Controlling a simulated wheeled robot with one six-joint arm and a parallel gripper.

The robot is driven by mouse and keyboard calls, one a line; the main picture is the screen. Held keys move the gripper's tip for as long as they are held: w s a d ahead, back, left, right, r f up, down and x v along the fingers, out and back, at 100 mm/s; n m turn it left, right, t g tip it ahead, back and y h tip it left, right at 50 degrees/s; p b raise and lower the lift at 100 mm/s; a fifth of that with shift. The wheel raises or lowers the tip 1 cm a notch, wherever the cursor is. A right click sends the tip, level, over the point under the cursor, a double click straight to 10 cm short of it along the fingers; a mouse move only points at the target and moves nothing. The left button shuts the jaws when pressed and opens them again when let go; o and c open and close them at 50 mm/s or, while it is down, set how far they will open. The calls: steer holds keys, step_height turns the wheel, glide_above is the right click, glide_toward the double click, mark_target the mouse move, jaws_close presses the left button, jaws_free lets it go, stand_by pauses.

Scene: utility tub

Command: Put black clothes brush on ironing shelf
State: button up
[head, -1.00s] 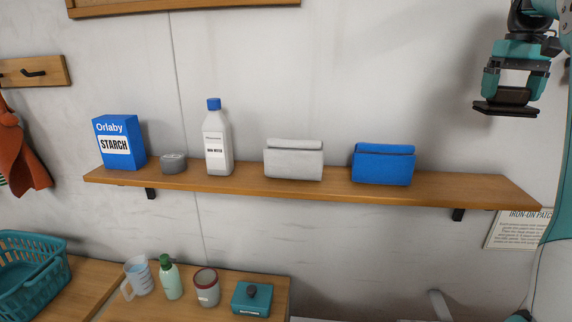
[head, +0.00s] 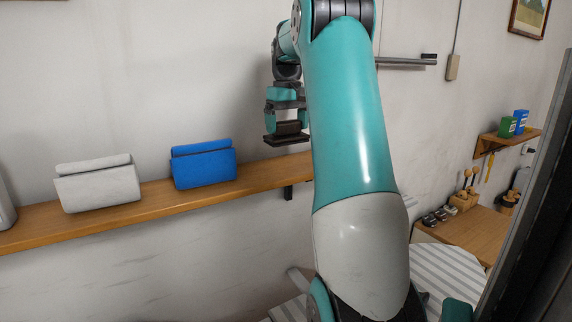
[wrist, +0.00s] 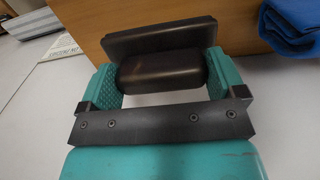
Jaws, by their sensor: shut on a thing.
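The black clothes brush (wrist: 158,40) is in my gripper, which is shut on its dark rounded grip (wrist: 160,70). In the head view the brush (head: 287,139) hangs level under my gripper (head: 287,122), flat base down. The ironing shelf (head: 150,207) is a long wooden wall shelf. The brush appears just above the shelf's right part, right of the folded blue cloth (head: 204,167). I cannot tell whether it touches the shelf. My arm hides the shelf's right end in the head view.
A folded grey cloth (head: 97,184) sits farther left on the shelf. The blue cloth also shows at the upper right of the wrist view (wrist: 292,28). A striped board (head: 450,270) lies below right. A small shelf with boxes (head: 508,140) is farther right.

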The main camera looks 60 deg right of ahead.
mark_target(287, 121)
step_height(287, 121, down, 8)
steer(key=b, duration=0.6)
steer(key=shift+r, duration=0.35)
steer(key=o, duration=0.6)
step_height(287, 121, up, 12)
steer(key=shift+p, duration=0.3)
